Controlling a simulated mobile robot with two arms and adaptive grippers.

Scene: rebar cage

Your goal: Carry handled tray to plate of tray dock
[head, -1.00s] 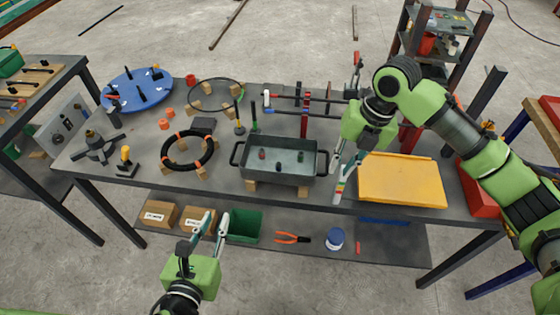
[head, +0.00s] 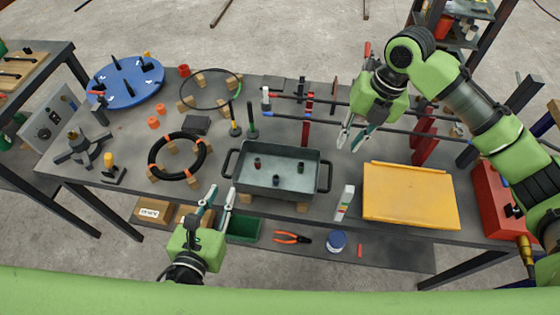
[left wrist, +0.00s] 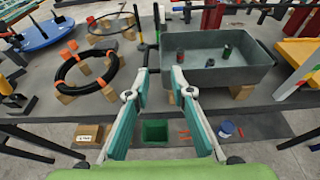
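The handled tray (head: 275,181) is a grey open box on blocks near the front of the table, with dark handles at its left and right ends. It holds several small dark parts. In the left wrist view the tray (left wrist: 215,75) is ahead and right. My left gripper (head: 220,190) is open and empty in front of the table, just short of the left handle (head: 229,163). Its fingers (left wrist: 159,72) are apart. My right gripper (head: 350,146) is open and empty above the table, beyond the tray's right end. A yellow plate (head: 410,195), perhaps the dock's plate, lies to the right.
A black ring (head: 180,157) on blocks and two upright pegs (head: 252,118) are left of the tray. A rod rack (head: 308,120) is behind it. A red box (head: 493,200) sits at the right.

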